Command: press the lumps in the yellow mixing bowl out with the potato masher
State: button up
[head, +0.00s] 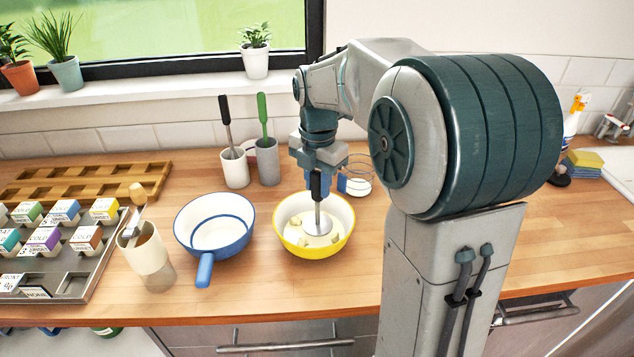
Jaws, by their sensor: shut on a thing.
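The yellow mixing bowl (345,243) stands on the wooden counter near the middle, with a pale inside. Several pale yellow lumps (296,221) lie in it. The potato masher (317,217) is upright, with a dark handle, a thin metal shaft and a round flat head down inside the bowl. My gripper (318,174) is above the bowl and shut on the masher's handle. The masher's head is low among the lumps; whether it presses on one I cannot tell.
A blue pan (184,232) with its handle toward the front stands left of the bowl. Behind are white (234,170) and grey (268,165) utensil holders. A wire whisk-like thing (358,180) lies behind right. A beige pot (148,254) and spice tray (75,270) stand left.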

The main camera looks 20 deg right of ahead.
aim_at(318, 194)
jog(key=shift+f, duration=0.15)
jog(key=shift+f+b, duration=1)
jog(key=shift+f, duration=0.55)
jog(key=shift+r, duration=1.75)
jog(key=shift+a, duration=0.1)
jog(key=shift+a, duration=0.9)
jog(key=shift+f, duration=0.15)
